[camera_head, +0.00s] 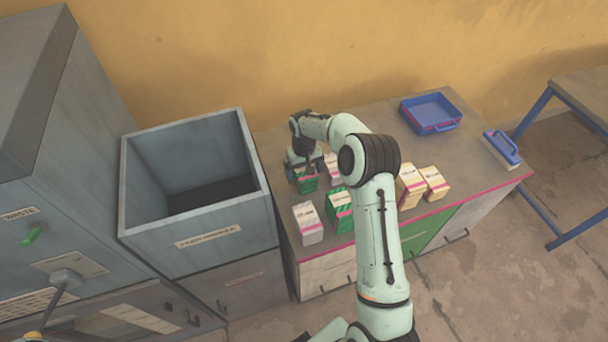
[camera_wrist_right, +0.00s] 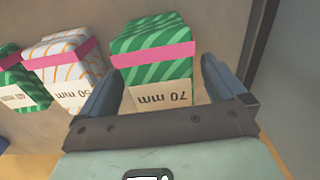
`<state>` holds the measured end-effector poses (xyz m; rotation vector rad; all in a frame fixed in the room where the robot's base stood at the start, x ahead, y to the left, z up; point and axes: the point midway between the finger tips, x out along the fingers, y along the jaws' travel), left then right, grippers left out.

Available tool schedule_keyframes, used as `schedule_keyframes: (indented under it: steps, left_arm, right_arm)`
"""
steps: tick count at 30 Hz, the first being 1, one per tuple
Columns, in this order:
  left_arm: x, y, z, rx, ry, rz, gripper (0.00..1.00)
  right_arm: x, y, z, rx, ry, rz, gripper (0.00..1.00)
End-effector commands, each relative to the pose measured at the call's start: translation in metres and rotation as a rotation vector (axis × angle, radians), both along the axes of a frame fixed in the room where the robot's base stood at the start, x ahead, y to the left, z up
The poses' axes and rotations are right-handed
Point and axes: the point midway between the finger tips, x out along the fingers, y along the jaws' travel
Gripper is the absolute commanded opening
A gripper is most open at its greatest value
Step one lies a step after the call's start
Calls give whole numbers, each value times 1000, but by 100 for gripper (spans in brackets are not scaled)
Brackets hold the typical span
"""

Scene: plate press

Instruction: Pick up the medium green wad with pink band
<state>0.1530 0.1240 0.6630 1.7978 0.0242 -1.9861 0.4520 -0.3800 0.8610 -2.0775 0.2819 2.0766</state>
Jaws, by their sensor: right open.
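A green striped wad with a pink band and a "70 mm" label (camera_wrist_right: 155,60) stands between the two fingers of my right gripper (camera_wrist_right: 162,88) in the wrist view. The fingers are apart, with a gap to the wad on either side. In the head view the right gripper (camera_head: 303,163) is over the same green wad (camera_head: 307,184) at the back left of the counter, hiding part of it. Another green wad with a pink band (camera_wrist_right: 14,78) is cut off at the left of the wrist view. My left gripper is not in view.
A white striped "50 mm" wad (camera_wrist_right: 68,62) stands close beside the green one. A white wad (camera_head: 308,223), another green wad (camera_head: 340,209) and cream wads (camera_head: 410,186) stand nearer the front. A grey open bin (camera_head: 195,240) adjoins the counter's left; a blue tray (camera_head: 430,112) sits back right.

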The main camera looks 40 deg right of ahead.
Motion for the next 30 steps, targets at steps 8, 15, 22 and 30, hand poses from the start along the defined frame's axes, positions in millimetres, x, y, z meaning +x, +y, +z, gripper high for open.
schedule_keyframes:
  steps: [8,15,22,30]
  left_arm:
    - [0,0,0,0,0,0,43]
    - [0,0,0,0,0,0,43]
    - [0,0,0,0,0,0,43]
    - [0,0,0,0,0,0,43]
  right_arm:
    - [0,0,-9,-1,-1,0,98]
    - [0,0,-8,-1,0,0,40]
    - [0,0,-8,-1,-1,0,40]
    - [1,0,26,-2,-6,1,40]
